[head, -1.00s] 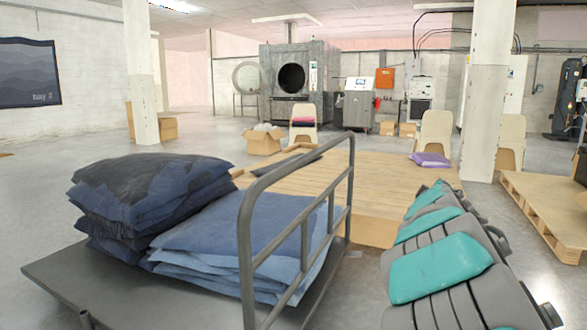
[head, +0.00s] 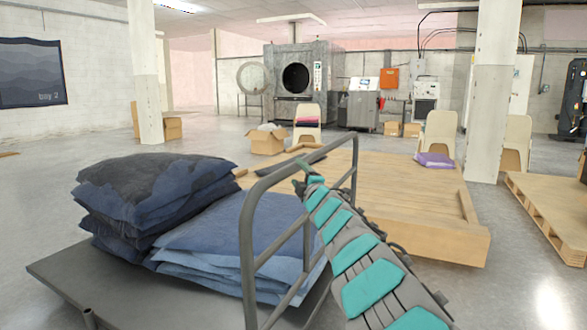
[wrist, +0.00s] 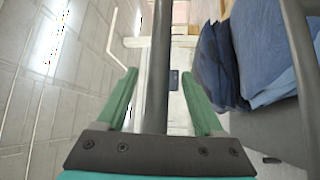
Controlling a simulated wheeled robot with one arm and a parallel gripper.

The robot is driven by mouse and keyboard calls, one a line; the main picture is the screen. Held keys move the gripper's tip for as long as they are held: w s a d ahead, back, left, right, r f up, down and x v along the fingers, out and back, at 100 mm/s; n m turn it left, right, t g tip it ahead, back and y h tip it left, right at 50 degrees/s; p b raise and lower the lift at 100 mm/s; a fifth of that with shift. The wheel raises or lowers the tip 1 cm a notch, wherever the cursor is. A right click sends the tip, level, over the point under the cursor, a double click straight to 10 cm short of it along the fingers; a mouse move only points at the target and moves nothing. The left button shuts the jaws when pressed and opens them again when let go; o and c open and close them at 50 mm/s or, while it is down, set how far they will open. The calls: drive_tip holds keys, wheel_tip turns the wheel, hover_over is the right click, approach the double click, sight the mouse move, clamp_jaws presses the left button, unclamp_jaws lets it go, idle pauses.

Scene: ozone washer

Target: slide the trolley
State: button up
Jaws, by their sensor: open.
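The trolley has a dark flat deck (head: 60,272) and a grey tube rail (head: 247,240) at its right end. Folded dark navy bundles (head: 150,185) and flatter blue ones (head: 225,235) lie stacked on the deck. My gripper (head: 304,170) is at the rail, near its upper part, and is partly hidden behind the tubes. In the wrist view my gripper (wrist: 158,73) is open, with a grey rail tube (wrist: 161,35) showing between its two green fingers. I cannot tell how deep the tube sits between them. A second tube (wrist: 300,75) shows at the right.
A low wooden platform (head: 400,190) lies behind the rail, and a pallet (head: 550,208) at the right. White pillars (head: 490,90) stand at left and right. Chairs, cardboard boxes (head: 265,142) and a large washer (head: 297,75) are farther back. The floor at the left is open.

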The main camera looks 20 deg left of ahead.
sight(295, 171)
drive_tip(key=shift+p+x, duration=0.4)
drive_tip(key=shift+x, duration=1.4)
drive_tip(key=shift+w+a+r, duration=0.2)
drive_tip(key=shift+w+a, duration=0.2)
drive_tip(key=shift+f, duration=0.1)
clamp_jaws()
